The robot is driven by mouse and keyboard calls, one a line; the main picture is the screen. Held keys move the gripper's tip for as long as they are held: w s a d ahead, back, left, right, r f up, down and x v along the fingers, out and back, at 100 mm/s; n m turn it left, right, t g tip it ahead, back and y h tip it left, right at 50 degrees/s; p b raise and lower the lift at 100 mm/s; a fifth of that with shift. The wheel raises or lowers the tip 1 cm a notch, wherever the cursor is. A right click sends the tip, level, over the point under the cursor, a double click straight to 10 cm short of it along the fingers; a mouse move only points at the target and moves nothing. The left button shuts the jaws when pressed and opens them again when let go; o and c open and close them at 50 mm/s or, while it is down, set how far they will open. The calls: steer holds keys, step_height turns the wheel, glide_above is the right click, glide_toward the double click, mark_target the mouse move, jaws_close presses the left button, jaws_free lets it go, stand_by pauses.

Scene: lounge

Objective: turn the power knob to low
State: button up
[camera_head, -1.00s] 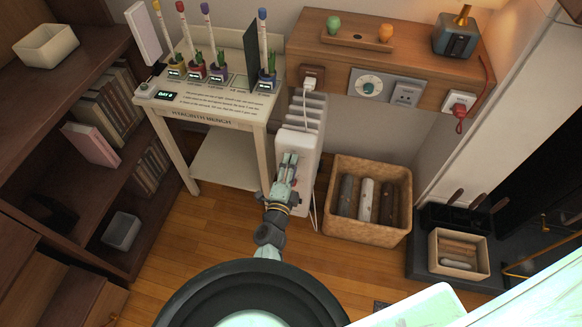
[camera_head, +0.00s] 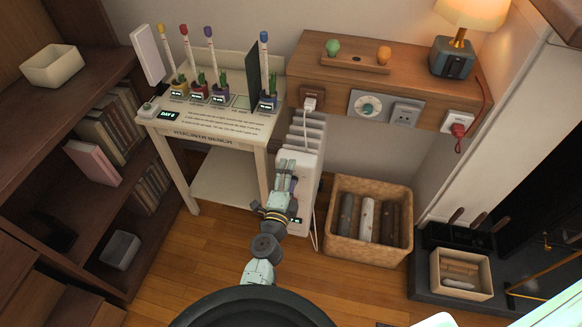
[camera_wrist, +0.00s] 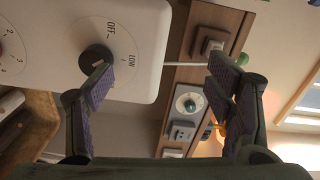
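The white heater (camera_head: 302,163) stands on the floor beside the bench; its front panel fills the upper left of the wrist view (camera_wrist: 150,30). The black power knob (camera_wrist: 97,57) sits on this panel, with OFF and LOW printed around it. Its pointer direction is hard to make out. My gripper (camera_wrist: 162,75) is open and empty, its fingers wide apart. Its left fingertip is at the knob's lower edge in the picture; I cannot tell whether it touches. The right finger is well clear. In the head view my gripper (camera_head: 285,173) is in front of the heater and hides its controls.
A second dial with numbers (camera_wrist: 8,58) is at the wrist view's left edge. A log basket (camera_head: 342,247) stands right of the heater, and the plant bench (camera_head: 215,140) left. A wooden shelf (camera_head: 440,118) with sockets is behind. Wooden floor (camera_head: 180,262) is free at front left.

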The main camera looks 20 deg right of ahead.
steer(key=shift+o, duration=0.5)
steer(key=shift+d+r, duration=0.2)
steer(key=shift+r, duration=0.3)
steer(key=shift+d+r, duration=0.2)
steer(key=shift+r, duration=0.95)
steer(key=shift+c, duration=1.1)
steer(key=shift+r, duration=0.15)
